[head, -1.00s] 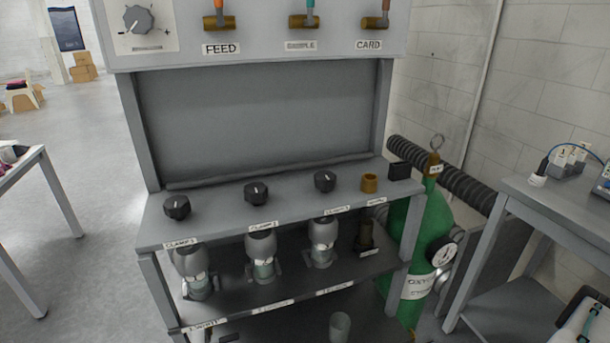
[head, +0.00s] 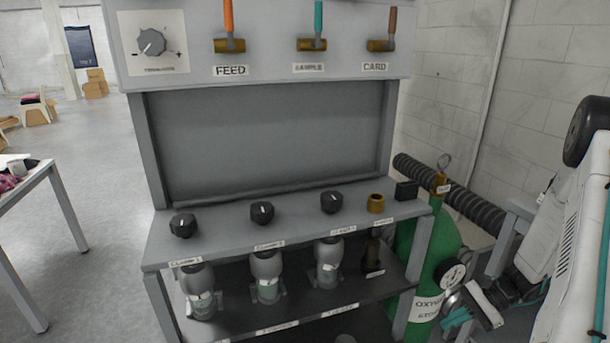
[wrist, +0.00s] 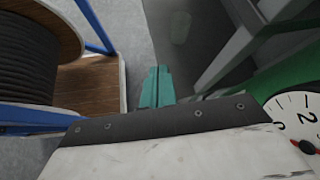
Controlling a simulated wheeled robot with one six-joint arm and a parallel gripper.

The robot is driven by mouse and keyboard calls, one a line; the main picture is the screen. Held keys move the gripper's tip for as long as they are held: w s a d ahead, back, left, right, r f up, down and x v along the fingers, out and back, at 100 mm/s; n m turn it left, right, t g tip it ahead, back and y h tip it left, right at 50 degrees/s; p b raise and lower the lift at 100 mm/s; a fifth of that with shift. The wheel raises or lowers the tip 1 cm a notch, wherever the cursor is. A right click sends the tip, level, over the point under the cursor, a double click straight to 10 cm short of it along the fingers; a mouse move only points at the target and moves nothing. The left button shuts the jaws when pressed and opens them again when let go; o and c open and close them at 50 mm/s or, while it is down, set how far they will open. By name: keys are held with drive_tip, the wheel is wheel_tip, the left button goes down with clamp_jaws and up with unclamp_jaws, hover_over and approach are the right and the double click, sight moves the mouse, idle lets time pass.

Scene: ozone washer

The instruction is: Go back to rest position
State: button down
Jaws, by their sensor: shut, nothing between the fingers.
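My gripper (head: 457,320) is low at the right in the head view, in front of the green oxygen cylinder (head: 405,238) and near its round gauge (head: 453,274). Its teal fingers (wrist: 157,87) are together in the wrist view, with nothing between them. They hang over the grey floor. The gauge (wrist: 296,118) shows close at the right of the wrist view. My white arm fills the right edge of the head view.
The grey washer bench (head: 300,226) stands in front, with knobs on its shelf and levers above. A cable drum (wrist: 32,62) on a blue-framed stand is left in the wrist view. A table (head: 40,172) stands at the left, with open floor beside it.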

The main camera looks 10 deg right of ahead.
drive_tip(key=s+a+r+n+h, duration=0.3)
drive_tip(key=s+a+r+n, duration=0.2)
drive_tip(key=r, duration=0.6)
drive_tip(key=s+a+r+n+h, duration=0.4)
drive_tip(key=s+a+r+n, duration=0.1)
drive_tip(key=a+r, duration=0.4)
drive_tip(key=s+a+r+n+h, duration=0.4)
drive_tip(key=s+a+r+n, duration=0.1)
drive_tip(key=r, duration=0.8)
drive_tip(key=a+n, duration=0.1)
drive_tip(key=a, duration=0.1)
drive_tip(key=shift+a+r+n, duration=0.35)
drive_tip(key=shift+a+n, duration=0.05)
